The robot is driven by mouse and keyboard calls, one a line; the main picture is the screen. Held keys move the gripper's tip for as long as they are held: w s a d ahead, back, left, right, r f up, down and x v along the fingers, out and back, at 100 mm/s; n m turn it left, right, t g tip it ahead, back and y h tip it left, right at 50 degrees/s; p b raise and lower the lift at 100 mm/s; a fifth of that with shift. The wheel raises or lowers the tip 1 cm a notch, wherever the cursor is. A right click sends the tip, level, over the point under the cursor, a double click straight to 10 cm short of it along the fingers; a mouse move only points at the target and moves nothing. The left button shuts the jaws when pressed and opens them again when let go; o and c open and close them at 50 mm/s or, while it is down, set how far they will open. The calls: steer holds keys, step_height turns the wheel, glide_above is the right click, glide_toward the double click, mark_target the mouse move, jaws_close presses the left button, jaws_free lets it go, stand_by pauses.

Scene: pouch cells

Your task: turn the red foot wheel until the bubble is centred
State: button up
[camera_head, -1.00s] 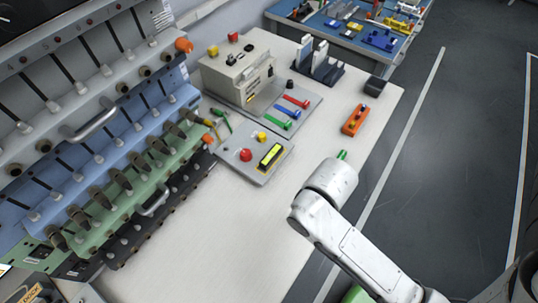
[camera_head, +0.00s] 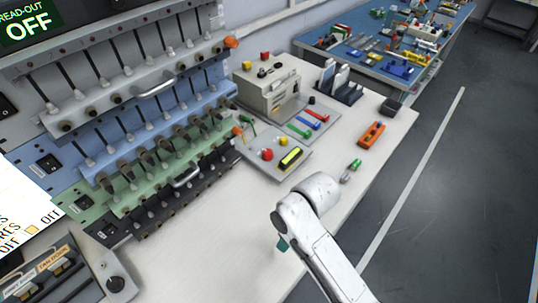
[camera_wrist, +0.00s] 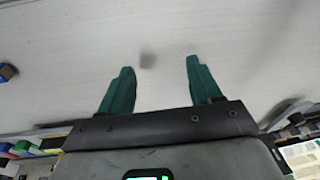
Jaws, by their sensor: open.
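A small grey plate (camera_head: 277,165) on the bench carries a round red knob (camera_head: 267,155), which looks like the red foot wheel, a smaller yellow knob and a yellow-green vial (camera_head: 291,157) in a dark frame. The bubble is too small to make out. My gripper (camera_head: 282,243) is over the bare bench, nearer than the plate and apart from it; my arm hides most of it in the head view. In the wrist view its two green fingers (camera_wrist: 160,72) are spread with nothing between them. Neither the wheel nor the vial can be made out there.
Lever-lined racks (camera_head: 150,160) rise along the left. Behind the plate stand a beige machine (camera_head: 268,85) and red, blue and green handles. A green screwdriver (camera_head: 351,170) and an orange block (camera_head: 372,134) lie to the right. The bench front is clear.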

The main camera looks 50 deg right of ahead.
steer(key=w+d, duration=0.1)
steer(key=w, duration=0.2)
steer(key=w+d+n+b, duration=0.1)
steer(key=w, duration=0.2)
steer(key=w+d+n+y, duration=0.1)
steer(key=w, duration=0.2)
steer(key=shift+d+r+t, duration=0.1)
steer(key=shift+d+t, duration=0.05)
steer(key=shift+t, duration=0.15)
steer(key=w+d, duration=0.1)
steer(key=w, duration=0.1)
steer(key=w+d+r+n+b, duration=0.1)
steer(key=w+d, duration=0.1)
steer(key=w+d+r+n, duration=0.1)
steer(key=w+d, duration=0.1)
steer(key=shift+w+b, duration=0.1)
steer(key=shift+b, duration=0.2)
steer(key=shift+n+t+y, duration=0.4)
steer(key=shift+n, duration=0.5)
steer(key=w+d+r, duration=0.2)
steer(key=d, duration=0.1)
steer(key=w+d+r+b, duration=0.1)
steer(key=w+d, duration=0.1)
steer(key=shift+d, duration=0.25)
steer(key=n, duration=0.2)
glide_toward(268, 152)
steer(key=x, duration=0.8)
steer(key=shift+w+f, duration=0.15)
steer(key=shift+f, duration=0.15)
